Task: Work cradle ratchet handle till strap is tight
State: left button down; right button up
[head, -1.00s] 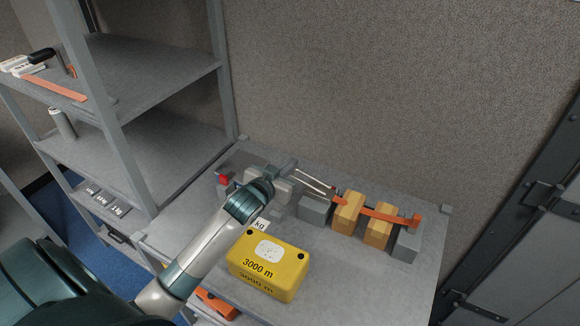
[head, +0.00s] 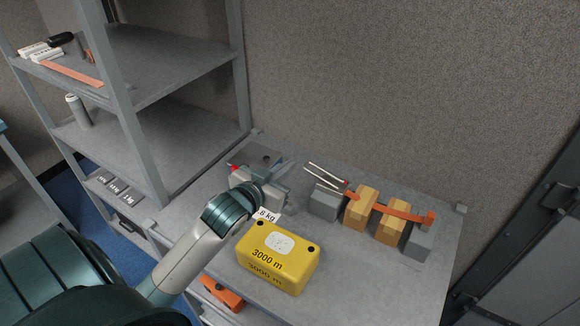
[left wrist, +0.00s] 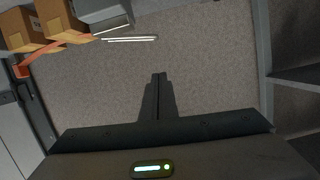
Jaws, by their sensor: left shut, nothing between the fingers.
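The cradle stands on the grey bench (head: 340,270): a grey block (head: 324,206) at its left end, another (head: 417,243) at its right, two wooden blocks (head: 359,210) between. An orange strap (head: 398,211) runs over the wooden blocks to the right-hand block. The ratchet handle (head: 326,175), two pale metal bars, reaches up and left from the strap's left end. It also shows in the left wrist view (left wrist: 130,39). My left gripper (head: 284,170) is left of the handle, apart from it. Its fingers (left wrist: 159,78) are shut and empty. My right gripper is out of view.
A yellow box (head: 278,257) marked 3000 m stands at the bench front, near my left forearm. A grey device (head: 242,180) with a red part is behind my gripper. Shelving (head: 180,65) stands left. The wall (head: 390,90) is close behind the bench.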

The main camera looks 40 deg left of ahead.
pick_arm(q)
jog(key=c, duration=2.5)
grip_release()
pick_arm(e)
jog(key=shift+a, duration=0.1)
